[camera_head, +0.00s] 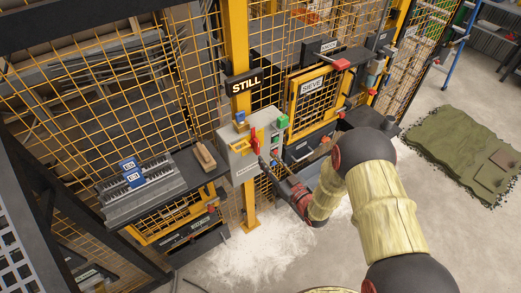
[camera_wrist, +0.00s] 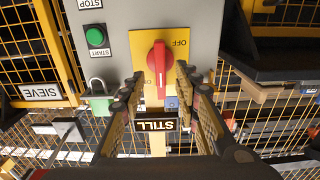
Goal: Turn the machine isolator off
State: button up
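The machine isolator is a red rotary handle (camera_wrist: 158,62) on a yellow plate (camera_wrist: 140,42), fixed to a grey box (camera_wrist: 112,55). In the wrist view, which looks upside down, the handle stands upright and the word OFF is on the plate's right side. In the head view the red handle (camera_head: 255,141) shows on the front of the grey box (camera_head: 238,160). My gripper (camera_wrist: 159,80) is open, its fingers to either side of the handle's lower part in the wrist view. I cannot tell whether they touch it. In the head view my gripper (camera_head: 266,166) is close to the box.
A green START button (camera_wrist: 95,36) and a green padlock (camera_wrist: 99,101) are beside the isolator. A STILL sign (camera_head: 244,84) hangs on the yellow post.

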aim_at(259, 149)
jog(key=x, duration=0.7)
jog(key=shift+p, duration=0.35)
jog(key=shift+c, duration=0.8)
grip_shut()
